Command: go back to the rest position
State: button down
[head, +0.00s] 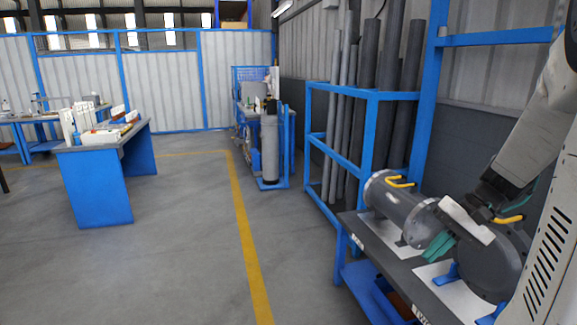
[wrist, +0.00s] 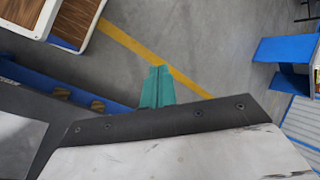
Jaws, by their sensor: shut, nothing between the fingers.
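My gripper (head: 437,250) is at the right in the head view, at the bench's front side, with its teal fingers pointing down and left. In the wrist view the teal fingers (wrist: 157,85) lie together with nothing between them, seen against the bare floor. The grey flanged shell (head: 402,212) lies on the bench just behind and left of the fingers, with a yellow handle on top. A larger grey round part (head: 497,268) with a yellow handle sits to the right, partly hidden by my arm. I cannot tell how near the fingers are to either part.
The dark bench (head: 352,228) carries white sheets and blue supports. A blue rack (head: 372,130) of upright grey pipes stands behind it. A blue table (head: 97,185) with boxes is at the left, and a grey cylinder (head: 270,148) stands at the back. The floor between is clear.

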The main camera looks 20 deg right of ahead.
jog(key=s+a+r+n+h, duration=0.2)
jog(key=s+a+n, duration=0.1)
jog(key=a, duration=0.4)
jog(key=s+a+r+n+h, duration=0.2)
jog(key=s+a+n, duration=0.1)
jog(key=a, duration=0.4)
jog(key=s+a+r+n+g+h, duration=0.1)
jog(key=s+a+r+n+h, duration=0.1)
jog(key=s+a, duration=0.2)
jog(key=a, duration=0.3)
jog(key=shift+r+n+h, duration=0.15)
jog(key=shift+n+h, duration=0.15)
jog(key=shift+n, duration=0.1)
jog(key=shift+a, duration=0.1)
